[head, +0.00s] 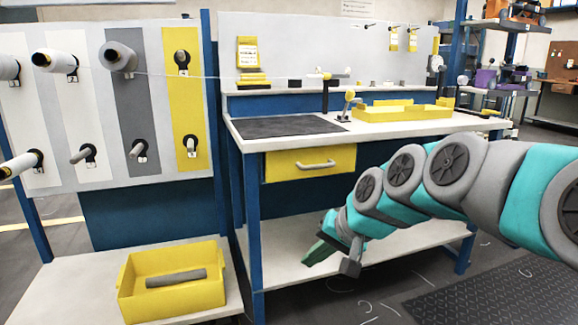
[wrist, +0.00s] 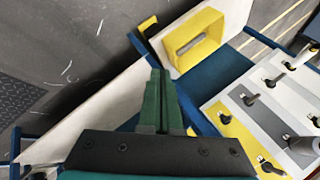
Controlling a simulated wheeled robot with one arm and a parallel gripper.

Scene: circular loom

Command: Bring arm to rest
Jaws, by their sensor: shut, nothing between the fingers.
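My gripper (head: 318,250) hangs at the end of my teal and grey arm, in front of the workbench and below the level of its top. Its green fingers point down and to the left in the head view. In the wrist view my gripper (wrist: 160,80) shows its green fingers together, with nothing between them. The fingers look apart from the bench and the rack in the head view.
A workbench (head: 380,130) with a yellow drawer (head: 290,163) stands behind my arm. A spool rack (head: 100,180) is at left. Below it, a yellow bin (head: 135,300) holding a grey tube (head: 176,278) sits on a low shelf (head: 55,290). Open floor lies at lower right.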

